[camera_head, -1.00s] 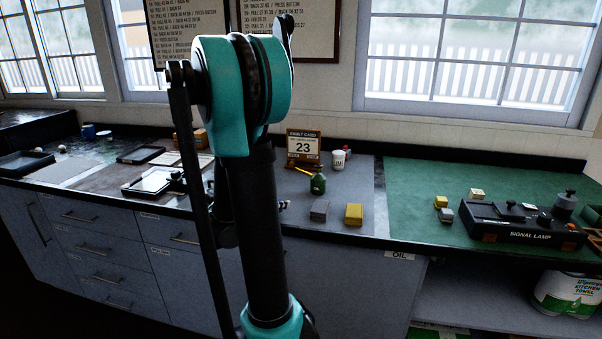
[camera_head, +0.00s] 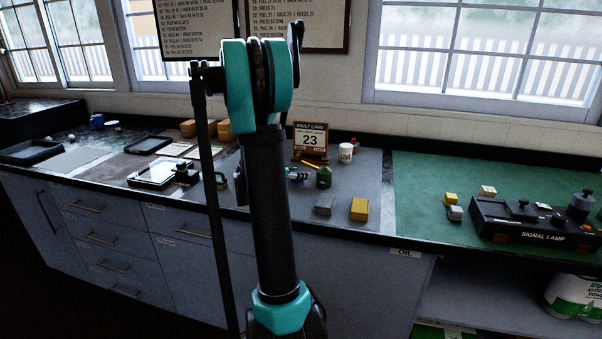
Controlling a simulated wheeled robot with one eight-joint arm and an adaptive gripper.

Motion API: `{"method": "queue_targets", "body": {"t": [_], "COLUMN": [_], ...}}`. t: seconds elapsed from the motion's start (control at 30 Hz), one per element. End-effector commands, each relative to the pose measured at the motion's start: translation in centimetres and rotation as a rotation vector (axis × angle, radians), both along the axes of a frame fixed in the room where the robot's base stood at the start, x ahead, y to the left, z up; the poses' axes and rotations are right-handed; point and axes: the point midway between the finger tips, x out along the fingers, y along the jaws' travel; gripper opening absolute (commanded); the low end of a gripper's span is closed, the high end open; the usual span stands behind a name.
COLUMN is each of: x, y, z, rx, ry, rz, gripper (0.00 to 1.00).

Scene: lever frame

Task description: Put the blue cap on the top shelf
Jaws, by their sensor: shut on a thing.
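My arm stands in the middle of the camera_head view and hides most of my gripper. A small part of my gripper (camera_head: 297,174) shows just right of the black arm link, over the grey mat near the green oil can (camera_head: 324,176). A small bit of blue shows there; I take it as the blue cap, held in the shut jaws, but its shape is too small and covered to make out. I cannot make out a top shelf. An open shelf space (camera_head: 480,290) lies under the counter at right.
A blue mug (camera_head: 97,121) stands far left. The green mat (camera_head: 430,170) has free room.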

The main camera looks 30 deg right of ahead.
Motion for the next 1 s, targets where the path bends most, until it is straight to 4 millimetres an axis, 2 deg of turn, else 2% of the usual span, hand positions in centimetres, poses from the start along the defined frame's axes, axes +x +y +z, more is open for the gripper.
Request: {"method": "queue_targets", "body": {"t": [0.17, 0.33, 0.43, 0.8, 0.83, 0.9, 1.0], "x": [1.2, 3.0, 2.9, 2.8, 2.8, 2.8, 2.8], "y": [-1.4, -3.7, -3.4, -3.3, -3.3, -3.3, -3.3], "z": [0.0, -0.1, -1.4, -1.8, -1.8, -1.8, -1.8], "rx": [0.0, -0.001, -0.001, 0.0, 0.0, 0.0, 0.0], "ry": [-0.001, 0.0, 0.001, 0.0, 0.0, 0.0, 0.0], "rz": [-0.001, -0.002, 0.0, 0.0, 0.0, 0.0, 0.0], "gripper": [0.24, 0.24, 0.24, 0.24, 0.46, 0.52, 0.52]}}
